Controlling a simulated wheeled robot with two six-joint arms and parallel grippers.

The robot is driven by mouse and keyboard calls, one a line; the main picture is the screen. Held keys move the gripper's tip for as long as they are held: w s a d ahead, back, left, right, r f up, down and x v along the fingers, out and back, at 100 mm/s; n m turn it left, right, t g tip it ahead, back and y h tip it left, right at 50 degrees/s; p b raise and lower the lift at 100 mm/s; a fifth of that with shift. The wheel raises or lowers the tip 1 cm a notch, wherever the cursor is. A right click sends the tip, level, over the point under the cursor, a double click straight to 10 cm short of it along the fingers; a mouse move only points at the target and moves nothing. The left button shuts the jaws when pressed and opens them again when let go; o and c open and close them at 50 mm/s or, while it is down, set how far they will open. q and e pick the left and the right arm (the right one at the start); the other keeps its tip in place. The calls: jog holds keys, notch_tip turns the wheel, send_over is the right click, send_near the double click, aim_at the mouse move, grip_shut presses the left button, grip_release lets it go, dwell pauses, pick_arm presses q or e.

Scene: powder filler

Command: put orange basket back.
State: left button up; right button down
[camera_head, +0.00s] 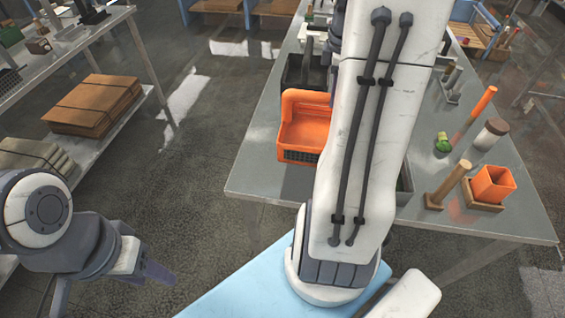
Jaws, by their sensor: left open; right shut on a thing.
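The orange basket (303,131) is over the left part of the grey table, near its front left corner. My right arm crosses the middle of the view and hides the basket's right side. My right gripper (333,85) shows only as a dark sliver at the basket's back right edge. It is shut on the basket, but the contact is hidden. My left gripper (158,272) is at the lower left, open and empty, well away from the table.
A dark bin (299,75) stands behind the basket. On the table's right are an orange cup (492,184) in a wooden holder, a wooden cylinder (448,184), a green object (443,143) and a leaning orange-tipped stick (482,104). A shelf with cardboard (96,104) stands left. Floor between is clear.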

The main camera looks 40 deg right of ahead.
aim_at(287, 120)
jog(key=shift+w+a+f, duration=0.3)
jog(key=shift+w+f, duration=0.05)
jog(key=shift+w, duration=0.1)
jog(key=w+a+f+p, duration=0.1)
jog(key=w+a+f, duration=0.1)
jog(key=w+a+f+p, duration=0.1)
jog(key=w+a+f, duration=0.1)
jog(key=w, duration=0.1)
jog(key=w+a+f+p, duration=0.1)
jog(key=w+a+f, duration=0.1)
jog(key=w, duration=0.1)
jog(key=shift+w+f+p, duration=0.15)
jog(key=shift+f+p, duration=0.05)
jog(key=shift+p, duration=0.15)
notch_tip(287, 120, down, 4)
jog(key=shift+a+r+p, duration=0.1)
jog(key=shift+r+p, duration=0.05)
jog(key=shift+p, duration=0.6)
jog(key=shift+f, duration=0.3)
jog(key=c, duration=0.6)
grip_release()
